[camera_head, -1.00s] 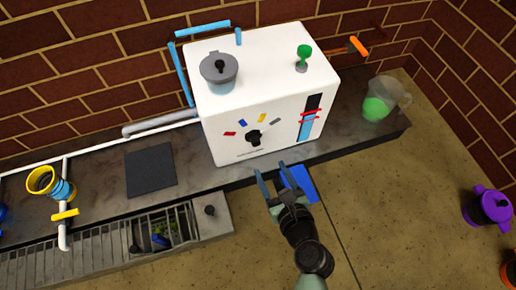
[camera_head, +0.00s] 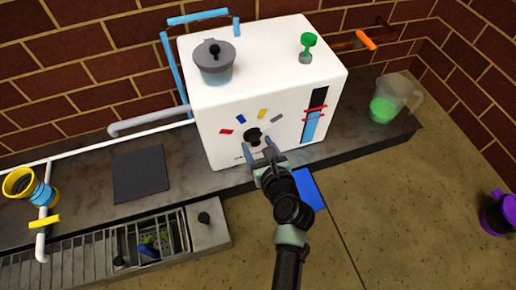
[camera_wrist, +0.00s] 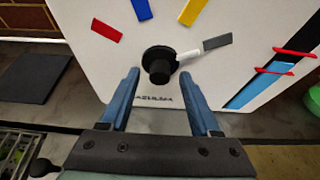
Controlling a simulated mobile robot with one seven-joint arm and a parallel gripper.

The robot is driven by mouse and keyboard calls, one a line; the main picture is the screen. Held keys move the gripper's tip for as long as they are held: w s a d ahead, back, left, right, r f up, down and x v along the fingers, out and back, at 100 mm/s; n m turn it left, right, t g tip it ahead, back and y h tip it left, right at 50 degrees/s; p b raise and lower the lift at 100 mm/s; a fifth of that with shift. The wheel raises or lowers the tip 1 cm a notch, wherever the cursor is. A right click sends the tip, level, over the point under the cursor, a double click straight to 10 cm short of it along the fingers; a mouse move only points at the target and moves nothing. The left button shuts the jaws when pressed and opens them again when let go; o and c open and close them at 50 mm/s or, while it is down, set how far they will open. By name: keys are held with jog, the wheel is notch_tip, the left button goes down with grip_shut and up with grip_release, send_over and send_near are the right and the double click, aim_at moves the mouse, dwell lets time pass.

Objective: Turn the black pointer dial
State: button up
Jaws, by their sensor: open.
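The black pointer dial (camera_head: 253,135) sits on the front face of the white box-shaped machine (camera_head: 215,110). In the wrist view the dial (camera_wrist: 158,66) is a round black knob with a light pointer toward the grey mark (camera_wrist: 217,42). Red (camera_wrist: 106,30), blue (camera_wrist: 142,9) and yellow (camera_wrist: 191,12) marks fan out around it. My gripper (camera_head: 262,153) is open, its two blue-grey fingers pointing at the dial. In the wrist view the fingertips (camera_wrist: 160,72) stand on either side just below the knob, with nothing gripped. I cannot tell whether they touch it.
A grey lidded pot (camera_head: 215,68) and a green knob (camera_head: 307,45) are on the machine's top. A jug with green liquid (camera_head: 385,105) stands right. A dark mat (camera_head: 140,174) and grated drain (camera_head: 80,262) lie left. A blue piece (camera_head: 308,190) lies below the machine.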

grip_shut()
dwell(0.4)
